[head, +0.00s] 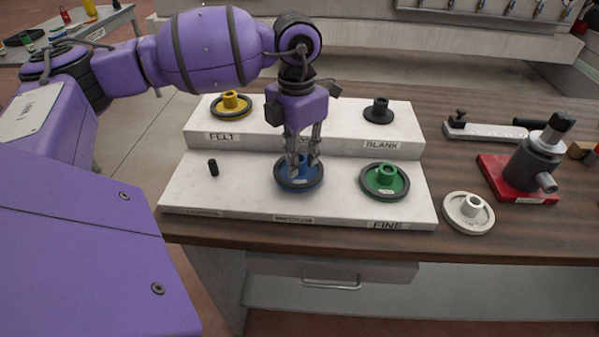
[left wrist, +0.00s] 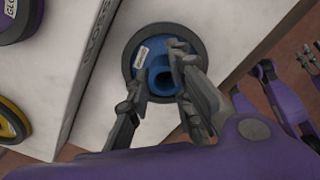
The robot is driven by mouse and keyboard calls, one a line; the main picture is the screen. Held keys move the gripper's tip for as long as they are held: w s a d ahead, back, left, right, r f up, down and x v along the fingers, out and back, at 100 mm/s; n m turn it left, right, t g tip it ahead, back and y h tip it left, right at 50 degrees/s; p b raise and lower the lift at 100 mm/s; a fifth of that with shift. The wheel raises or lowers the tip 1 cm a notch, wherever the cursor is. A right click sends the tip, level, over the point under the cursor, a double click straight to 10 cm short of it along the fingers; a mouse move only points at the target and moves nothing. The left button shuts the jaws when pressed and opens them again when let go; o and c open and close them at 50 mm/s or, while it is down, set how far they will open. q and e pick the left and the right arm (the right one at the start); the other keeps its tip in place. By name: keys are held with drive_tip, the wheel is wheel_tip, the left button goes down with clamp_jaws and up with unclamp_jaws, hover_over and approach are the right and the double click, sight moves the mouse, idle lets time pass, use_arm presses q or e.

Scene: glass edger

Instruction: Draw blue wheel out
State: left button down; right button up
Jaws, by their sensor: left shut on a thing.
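The blue wheel (head: 290,184) has a dark rim and sits at the middle of the front step of the white stepped rack (head: 240,201). My left gripper (head: 303,166) points down over it, with its fingers shut on the raised blue hub. In the left wrist view the wheel (left wrist: 158,66) shows its blue hub between the two fingers (left wrist: 158,92), and a small white label on its face. I cannot tell whether the wheel touches the step or is slightly above it.
A cream wheel (head: 468,212) and a red-based spindle (head: 517,180) are at right.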

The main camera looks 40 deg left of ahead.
use_arm(q)
drive_tip(key=shift+d+r+p, duration=0.15)
drive_tip(key=shift+r+p, duration=0.1)
drive_tip(key=shift+r, duration=0.4)
drive_tip(key=shift+d+r+p, duration=0.15)
drive_tip(key=shift+r+p, duration=0.1)
drive_tip(key=shift+r, duration=0.4)
drive_tip(key=shift+s+d+r+p, duration=0.15)
drive_tip(key=shift+r+p, duration=0.15)
drive_tip(key=shift+r, duration=0.35)
drive_tip(key=shift+a+r+p, duration=0.2)
drive_tip(key=shift+r+p, duration=0.15)
drive_tip(key=shift+r, duration=0.45)
use_arm(e)
drive_tip(key=shift+t, duration=0.3)
drive_tip(key=shift+w+d+r, duration=0.1)
drive_tip(key=shift+w+r, duration=0.45)
drive_tip(key=shift+r, duration=0.3)
drive_tip(key=shift+w+r, duration=0.55)
drive_tip(key=shift+r, duration=0.3)
use_arm(q)
drive_tip(key=shift+a+r, duration=0.1)
use_arm(e)
drive_tip(key=shift+r, duration=0.1)
